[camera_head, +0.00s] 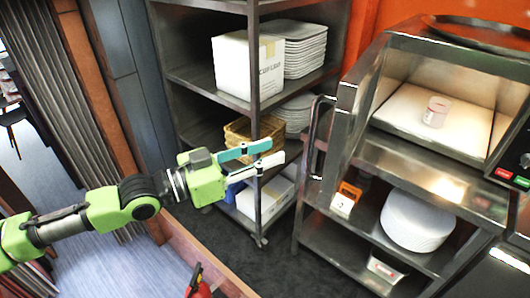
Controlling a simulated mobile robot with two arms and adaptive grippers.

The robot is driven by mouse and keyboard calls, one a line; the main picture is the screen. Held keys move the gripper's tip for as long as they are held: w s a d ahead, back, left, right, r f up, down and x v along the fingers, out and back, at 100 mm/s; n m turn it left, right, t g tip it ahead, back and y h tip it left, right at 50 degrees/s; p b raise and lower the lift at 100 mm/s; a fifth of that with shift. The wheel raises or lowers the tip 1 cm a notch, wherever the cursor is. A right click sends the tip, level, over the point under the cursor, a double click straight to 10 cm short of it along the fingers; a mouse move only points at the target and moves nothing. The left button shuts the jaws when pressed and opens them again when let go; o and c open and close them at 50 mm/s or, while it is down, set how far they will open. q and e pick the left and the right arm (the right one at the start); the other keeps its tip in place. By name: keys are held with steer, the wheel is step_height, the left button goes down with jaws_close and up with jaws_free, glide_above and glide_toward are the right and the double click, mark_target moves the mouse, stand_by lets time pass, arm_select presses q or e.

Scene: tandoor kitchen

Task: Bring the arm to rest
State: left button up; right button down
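My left arm comes in from the left, and its green gripper (276,150) is out in front of the shelf rack. Its two fingers, one teal and one white, are apart with nothing between them. The gripper is left of the steel oven's handle (313,140) and apart from it. My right gripper is not in view.
A steel shelf rack (253,60) holds a white box (235,68), stacked trays (300,45) and a basket (240,132). The oven (455,45) stands open with a small clear cup (435,111) inside. Stacked plates (415,220) are below. A red extinguisher (198,284) is at the bottom.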

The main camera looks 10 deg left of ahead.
arm_select(q)
steer(key=shift+w+f, duration=0.1)
